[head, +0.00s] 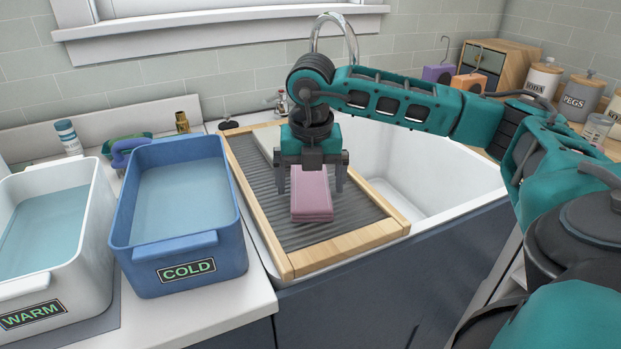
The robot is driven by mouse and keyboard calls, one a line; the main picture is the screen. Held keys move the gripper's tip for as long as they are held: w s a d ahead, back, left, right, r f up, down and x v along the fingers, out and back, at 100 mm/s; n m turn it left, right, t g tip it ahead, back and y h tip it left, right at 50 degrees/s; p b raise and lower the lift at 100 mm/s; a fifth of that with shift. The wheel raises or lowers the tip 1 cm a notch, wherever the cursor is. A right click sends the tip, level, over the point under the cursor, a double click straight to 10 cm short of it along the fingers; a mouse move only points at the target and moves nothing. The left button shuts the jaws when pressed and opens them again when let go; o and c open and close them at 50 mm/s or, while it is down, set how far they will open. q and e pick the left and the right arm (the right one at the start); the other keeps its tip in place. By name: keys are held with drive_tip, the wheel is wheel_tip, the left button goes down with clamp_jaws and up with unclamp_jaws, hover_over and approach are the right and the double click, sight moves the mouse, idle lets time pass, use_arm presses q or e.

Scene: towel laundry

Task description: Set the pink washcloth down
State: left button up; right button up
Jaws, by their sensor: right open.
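The pink washcloth (312,198) is a folded stack of layers lying on the ribbed grey face of the wood-framed washboard (340,244). My right gripper (311,186) is directly above and around the cloth, pointing down. Its fingers are apart, one on each side of the cloth, with a gap showing at least on the right. The far end of the cloth is hidden under the gripper. My left gripper is not in the head view.
A blue tub marked COLD (190,248) and a white tub marked WARM (60,285), both holding water, stand left of the washboard. The white sink (425,172) is to the right, with a curved tap (352,40) behind. Canisters (582,95) stand at far right.

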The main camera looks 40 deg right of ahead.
sight(311, 189)
wheel_tip(311, 189, up, 12)
drive_tip(key=s+a+p, duration=0.1)
drive_tip(key=shift+s+p, duration=0.2)
drive_tip(key=shift+p, duration=0.1)
drive_tip(key=shift+a+r, duration=0.1)
idle(0.6)
